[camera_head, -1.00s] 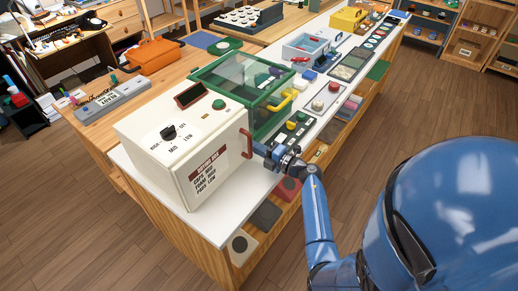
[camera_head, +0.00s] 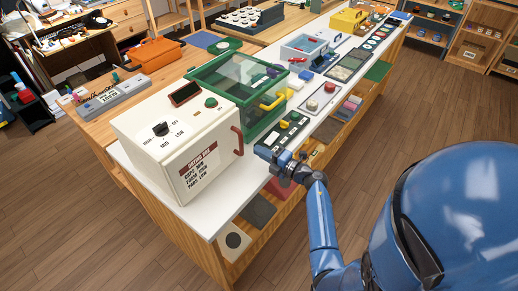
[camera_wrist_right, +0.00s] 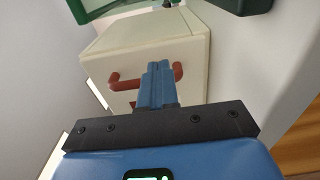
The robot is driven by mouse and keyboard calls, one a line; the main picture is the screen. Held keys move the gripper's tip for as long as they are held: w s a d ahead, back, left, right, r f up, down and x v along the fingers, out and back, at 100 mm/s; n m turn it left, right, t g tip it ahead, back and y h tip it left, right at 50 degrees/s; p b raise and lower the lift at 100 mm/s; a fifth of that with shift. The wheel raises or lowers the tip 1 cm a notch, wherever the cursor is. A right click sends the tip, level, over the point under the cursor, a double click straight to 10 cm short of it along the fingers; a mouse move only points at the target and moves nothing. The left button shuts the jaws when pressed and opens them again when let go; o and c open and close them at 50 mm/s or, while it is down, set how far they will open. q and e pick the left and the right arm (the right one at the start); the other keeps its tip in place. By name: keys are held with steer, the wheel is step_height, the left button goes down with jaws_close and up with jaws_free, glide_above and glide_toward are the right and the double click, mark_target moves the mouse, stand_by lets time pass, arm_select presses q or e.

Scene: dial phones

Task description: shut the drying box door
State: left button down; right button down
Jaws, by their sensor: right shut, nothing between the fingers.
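The drying box (camera_head: 150,135) is a cream box with a dial and dark display on top, standing at the near left end of the white counter. Its labelled door (camera_head: 200,172) faces me and looks flush with the body; no gap shows. The red door handle (camera_head: 237,140) is at the door's right side and also shows in the right wrist view (camera_wrist_right: 125,85). My right gripper (camera_head: 264,153) is shut and empty, a little right of the handle and apart from it. Its closed fingers (camera_wrist_right: 155,75) cover the handle's middle in the wrist view. My left gripper is out of view.
A green-framed clear case (camera_head: 236,88) with a yellow handle (camera_head: 275,101) stands right behind the box. A dark button strip (camera_head: 284,135) lies near my right gripper. The counter (camera_head: 210,212) is bare in front of the door.

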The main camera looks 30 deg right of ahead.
steer(key=shift+s+d+f, duration=0.2)
steer(key=shift+s+d, duration=0.05)
steer(key=shift+s, duration=0.45)
steer(key=v, duration=0.6)
steer(key=shift+s+b, duration=0.25)
steer(key=shift+b, duration=0.05)
steer(key=shift+r, duration=0.1)
